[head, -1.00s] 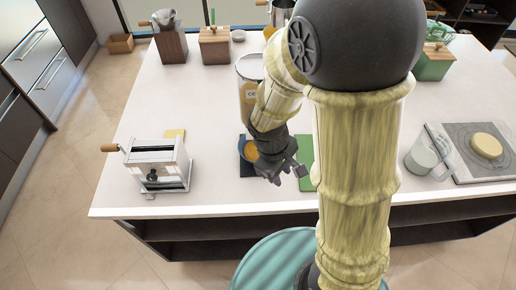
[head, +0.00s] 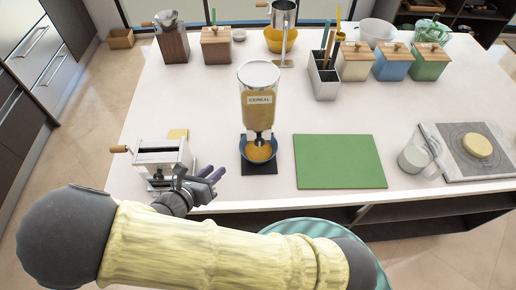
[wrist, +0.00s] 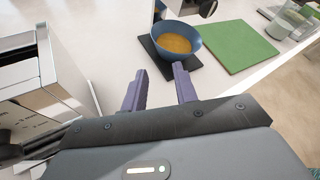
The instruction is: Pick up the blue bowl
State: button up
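The blue bowl (head: 248,156) sits on the black base of the cereal dispenser (head: 259,98), under its spout, with orange-brown cereal in it. It also shows in the wrist view (wrist: 189,32), beyond my fingertips. My gripper (head: 213,175) is in front and to the left of the bowl, near the counter's front edge. In the wrist view its two purple fingers (wrist: 162,84) are apart with nothing between them. They do not touch the bowl.
A silver pasta machine (head: 160,160) stands close to the left of my gripper. A green cutting board (head: 338,162) lies right of the dispenser. A glass pitcher (head: 415,157) and a board with cheese (head: 478,146) are at the right. Canisters line the back.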

jog(key=shift+a+n+t, duration=0.3)
jog(key=shift+a+n, duration=0.1)
jog(key=shift+a, duration=0.05)
jog(key=p+x, duration=0.2)
jog(key=x, duration=1)
jog(key=shift+w+f+p, duration=0.1)
jog(key=shift+p, duration=0.3)
jog(key=shift+w+d+p, duration=0.25)
jog(key=shift+w+p, duration=0.2)
jog(key=p+x, duration=0.1)
jog(key=x, duration=0.3)
jog(key=shift+w+a+f+p, duration=0.1)
jog(key=shift+a+f+p, duration=0.1)
jog(key=shift+p, duration=0.15)
